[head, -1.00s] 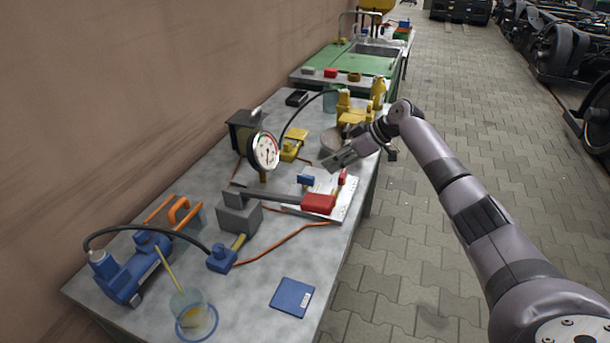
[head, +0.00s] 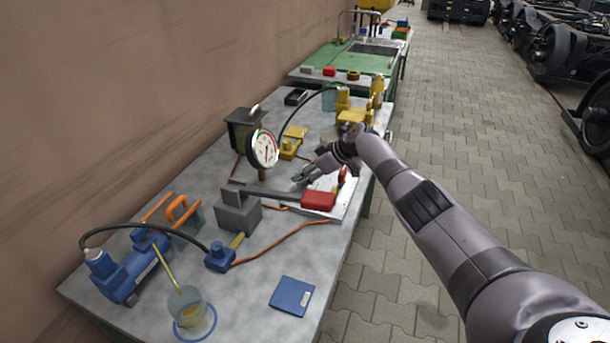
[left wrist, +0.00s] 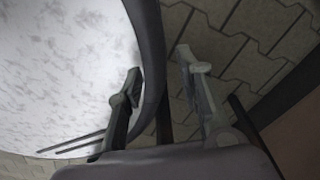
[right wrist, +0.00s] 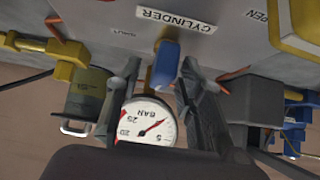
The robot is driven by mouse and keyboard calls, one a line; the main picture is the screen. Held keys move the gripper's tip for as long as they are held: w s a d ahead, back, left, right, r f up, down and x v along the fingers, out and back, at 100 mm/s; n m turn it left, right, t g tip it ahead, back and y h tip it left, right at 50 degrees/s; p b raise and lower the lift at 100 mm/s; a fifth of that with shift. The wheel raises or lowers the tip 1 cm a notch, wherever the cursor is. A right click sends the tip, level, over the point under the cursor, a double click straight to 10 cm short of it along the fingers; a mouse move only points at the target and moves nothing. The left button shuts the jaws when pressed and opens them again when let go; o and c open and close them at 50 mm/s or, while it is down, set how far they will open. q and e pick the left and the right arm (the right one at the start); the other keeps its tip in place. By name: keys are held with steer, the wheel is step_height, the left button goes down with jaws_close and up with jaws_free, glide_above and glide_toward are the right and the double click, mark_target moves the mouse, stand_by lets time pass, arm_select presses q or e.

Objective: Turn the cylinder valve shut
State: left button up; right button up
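The cylinder valve's blue handle (right wrist: 166,66) stands on the pale plate by the CYLINDER label (right wrist: 176,20) in the right wrist view. My right gripper (right wrist: 157,82) is open, with one finger on each side of the handle; I cannot tell whether either touches it. In the head view the right gripper (head: 303,173) is low over the white plate (head: 348,200) and hides the blue handle. The dial gauge (head: 263,150) stands close by and also shows in the right wrist view (right wrist: 147,128). My left gripper (left wrist: 160,68) is open and empty.
A red-handled lever (head: 318,200) lies just in front of the right gripper. Yellow fittings (head: 350,110) stand behind it. The blue pump (head: 122,275), a glass (head: 187,305) and a blue booklet (head: 292,296) are at the bench's near end. Paved floor lies right.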

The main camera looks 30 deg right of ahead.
steer(key=shift+c, duration=0.2)
jaws_close()
stand_by(0.4)
